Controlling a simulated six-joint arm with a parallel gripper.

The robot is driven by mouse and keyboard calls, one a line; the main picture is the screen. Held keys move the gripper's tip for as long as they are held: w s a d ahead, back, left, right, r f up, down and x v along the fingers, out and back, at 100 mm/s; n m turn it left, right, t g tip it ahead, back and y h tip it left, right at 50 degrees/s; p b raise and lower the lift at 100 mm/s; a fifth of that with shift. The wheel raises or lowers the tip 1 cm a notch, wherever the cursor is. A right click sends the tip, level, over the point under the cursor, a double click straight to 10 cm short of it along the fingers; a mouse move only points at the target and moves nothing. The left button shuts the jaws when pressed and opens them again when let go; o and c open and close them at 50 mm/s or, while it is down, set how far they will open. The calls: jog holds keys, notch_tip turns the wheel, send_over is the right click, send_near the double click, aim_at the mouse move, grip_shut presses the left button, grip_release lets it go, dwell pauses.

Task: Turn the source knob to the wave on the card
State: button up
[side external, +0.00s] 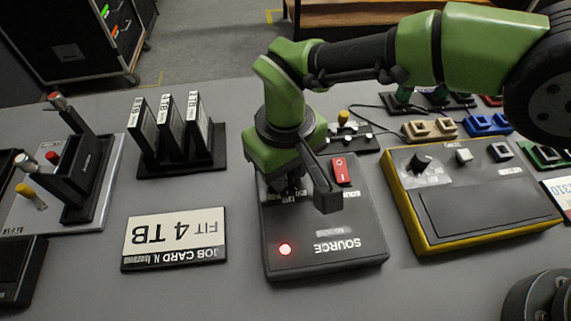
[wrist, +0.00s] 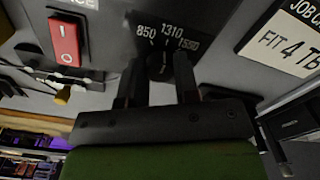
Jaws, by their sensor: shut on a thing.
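The source box (side external: 325,225) is a dark box marked SOURCE, with a lit red lamp (side external: 285,249) and a red rocker switch (side external: 342,171). My gripper (wrist: 158,78) is over it, with its fingers on either side of the dark source knob (wrist: 159,67), shut on it. The dial plate (wrist: 170,38) by the knob reads 850, 1310 and 1550. I cannot tell clearly which mark the knob points at. In the side view my gripper hides the knob. A white card (side external: 562,192) is cut off at the right edge; its visible digits look like 1310.
A job card (side external: 175,239) reading FIT 4 TB lies left of the source box. A yellow-edged meter box (side external: 470,205) with a knob stands at right. A rack of upright modules (side external: 178,140) stands at back left. Small coloured blocks (side external: 487,124) and cables lie at back right.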

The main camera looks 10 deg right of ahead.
dwell(0.4)
jog(key=o, duration=0.9)
notch_tip(320, 180, up, 10)
dwell(0.4)
